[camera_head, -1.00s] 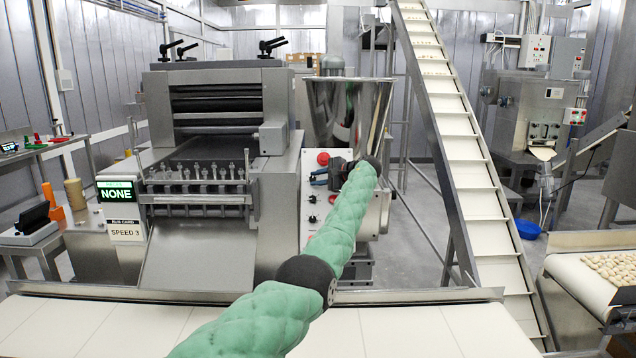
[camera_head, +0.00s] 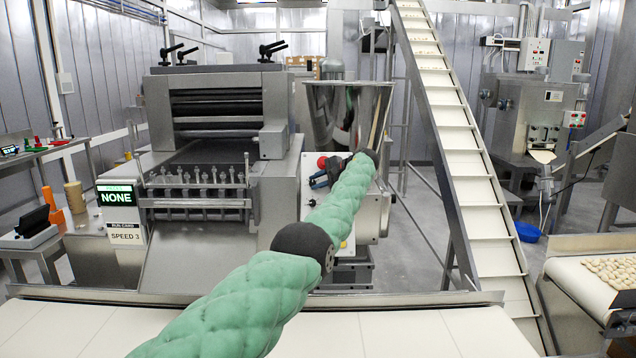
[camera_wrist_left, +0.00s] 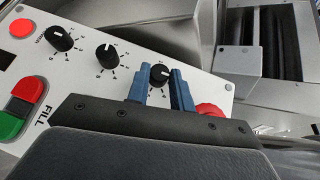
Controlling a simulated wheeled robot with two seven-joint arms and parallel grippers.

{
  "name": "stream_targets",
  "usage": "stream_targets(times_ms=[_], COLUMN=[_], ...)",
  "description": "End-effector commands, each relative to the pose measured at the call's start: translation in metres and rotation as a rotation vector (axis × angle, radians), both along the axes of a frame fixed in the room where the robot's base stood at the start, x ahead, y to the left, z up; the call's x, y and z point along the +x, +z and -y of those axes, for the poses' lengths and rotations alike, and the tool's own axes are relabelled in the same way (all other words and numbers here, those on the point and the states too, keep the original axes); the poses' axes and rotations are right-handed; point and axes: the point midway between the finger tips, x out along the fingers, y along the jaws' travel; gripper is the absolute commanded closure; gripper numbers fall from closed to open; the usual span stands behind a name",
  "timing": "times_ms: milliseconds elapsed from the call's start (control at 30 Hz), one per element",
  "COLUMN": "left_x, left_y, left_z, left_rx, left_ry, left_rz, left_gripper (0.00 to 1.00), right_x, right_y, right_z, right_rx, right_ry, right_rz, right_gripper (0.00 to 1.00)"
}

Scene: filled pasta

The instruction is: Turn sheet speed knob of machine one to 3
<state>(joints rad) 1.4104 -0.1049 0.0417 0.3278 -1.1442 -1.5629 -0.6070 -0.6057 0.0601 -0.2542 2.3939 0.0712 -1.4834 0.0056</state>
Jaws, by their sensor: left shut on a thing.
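The machine (camera_head: 213,120) at the left has a card reading SPEED 3 (camera_head: 125,236) under a green NONE display (camera_head: 116,197). Its white control panel (camera_head: 309,196) is partly behind my left arm in the head view. In the left wrist view, my left gripper (camera_wrist_left: 159,80) has its blue fingers on both sides of a black knob (camera_wrist_left: 160,74), shut on it. The knob's white pointer faces roughly up; its scale is mostly hidden. In the head view the left gripper (camera_head: 318,181) is at the panel, below a red button (camera_head: 322,161). My right gripper is out of view.
Two other black knobs (camera_wrist_left: 61,38) (camera_wrist_left: 107,54) and red and green FILL switches (camera_wrist_left: 27,88) share the panel. A red knob (camera_wrist_left: 209,110) is close beside the fingers. A steel hopper (camera_head: 350,115) stands behind my arm, and a conveyor (camera_head: 400,335) runs in front.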

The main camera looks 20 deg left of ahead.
Motion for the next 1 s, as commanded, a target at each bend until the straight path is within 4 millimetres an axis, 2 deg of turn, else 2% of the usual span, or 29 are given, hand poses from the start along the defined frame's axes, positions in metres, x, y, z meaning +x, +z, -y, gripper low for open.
stream_targets(times_ms=[67,100,200,633,767,1000], left_x=[0.0,0.0,0.0,-0.001,-0.003,-0.009], left_y=[-0.003,-0.003,-0.003,0.001,0.006,0.023], left_z=[0.0,-0.001,-0.001,0.005,0.017,0.049], left_rx=[-0.001,-0.001,0.0,0.0,0.001,0.0], left_ry=[0.001,0.001,0.001,0.0,0.0,0.0], left_rz=[-0.004,-0.004,-0.004,0.0,0.0,-0.001], left_gripper=[1.0,0.73,0.56,0.56,0.56,0.56], right_x=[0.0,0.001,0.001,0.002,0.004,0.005], right_y=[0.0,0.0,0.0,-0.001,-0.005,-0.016], right_z=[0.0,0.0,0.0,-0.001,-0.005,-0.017], right_rx=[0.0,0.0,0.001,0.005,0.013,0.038], right_ry=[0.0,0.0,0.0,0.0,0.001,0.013], right_rz=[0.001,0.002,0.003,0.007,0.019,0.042], right_gripper=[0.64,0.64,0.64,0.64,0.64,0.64])
